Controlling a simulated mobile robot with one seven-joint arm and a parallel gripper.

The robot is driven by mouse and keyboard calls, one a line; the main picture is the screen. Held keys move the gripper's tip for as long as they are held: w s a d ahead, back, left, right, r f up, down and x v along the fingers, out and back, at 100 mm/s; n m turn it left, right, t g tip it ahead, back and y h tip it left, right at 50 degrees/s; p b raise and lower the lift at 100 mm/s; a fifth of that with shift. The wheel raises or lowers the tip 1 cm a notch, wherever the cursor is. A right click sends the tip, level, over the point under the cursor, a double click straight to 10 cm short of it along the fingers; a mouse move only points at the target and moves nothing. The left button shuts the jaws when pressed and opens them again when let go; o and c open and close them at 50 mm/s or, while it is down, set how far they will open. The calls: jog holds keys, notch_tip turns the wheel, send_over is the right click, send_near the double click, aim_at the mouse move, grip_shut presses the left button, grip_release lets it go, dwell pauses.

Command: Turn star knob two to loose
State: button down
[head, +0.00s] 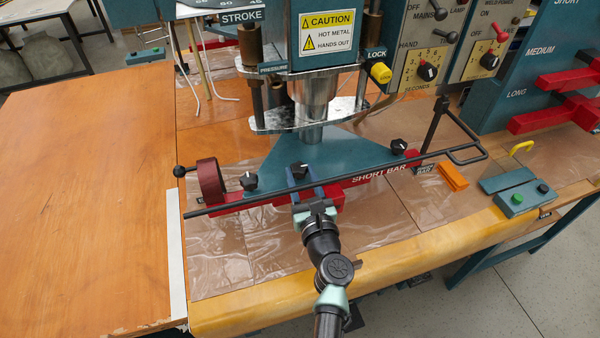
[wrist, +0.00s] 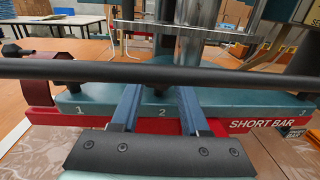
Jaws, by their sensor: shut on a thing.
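Star knob two (head: 299,170) is a black knob on the teal triangular plate above the red short bar (head: 362,176). My gripper (head: 301,180) reaches in from the front, its blue fingers under the long black rail and shut on the knob. In the wrist view my fingers (wrist: 160,112) stand on either side of the number 2 on the teal plate (wrist: 90,103). The black rail (wrist: 160,71) hides the fingertips and the knob there. The angle of the knob is hard to read.
Star knob one (head: 249,180) is to the left and star knob three (head: 398,146) to the right. The black rail runs close across the front of the plate. A yellow knob (head: 381,73) and control panel stand above. An orange block (head: 453,177) lies at right.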

jog(key=n+y, duration=0.1)
jog(key=y, duration=0.1)
jog(key=d+n+g+y+b, duration=0.1)
jog(key=shift+w+f+n+y, duration=0.1)
jog(key=shift+w+n+y, duration=0.05)
jog(key=shift+n+y, duration=0.2)
jog(key=n+g+y+b, duration=0.1)
jog(key=y+b, duration=0.1)
jog(key=n+g+y+b, duration=0.2)
jog(key=b, duration=0.1)
jog(key=shift+w+d+f, duration=0.1)
jog(key=shift+w+f, duration=0.1)
jog(key=n+g+y+b, duration=0.1)
jog(key=b, duration=0.2)
jog(key=n+g+y+b, duration=0.1)
jog(key=g+b, duration=0.1)
jog(key=b, duration=0.2)
jog(key=n+g+y+b, duration=0.2)
jog(key=b, duration=0.2)
jog(key=shift+w+d, duration=0.15)
jog(key=shift+w, duration=0.1)
jog(key=shift+r+n+g+y+b, duration=0.2)
jog(key=shift+n+g+b, duration=0.3)
jog(key=shift+b, duration=0.65)
jog(key=shift+r+n+g+y+b, duration=0.1)
jog(key=shift+n+g+y+b, duration=0.15)
jog(key=shift+g+b, duration=0.6)
jog(key=shift+t, duration=0.25)
jog(key=shift+c, duration=2)
grip_release()
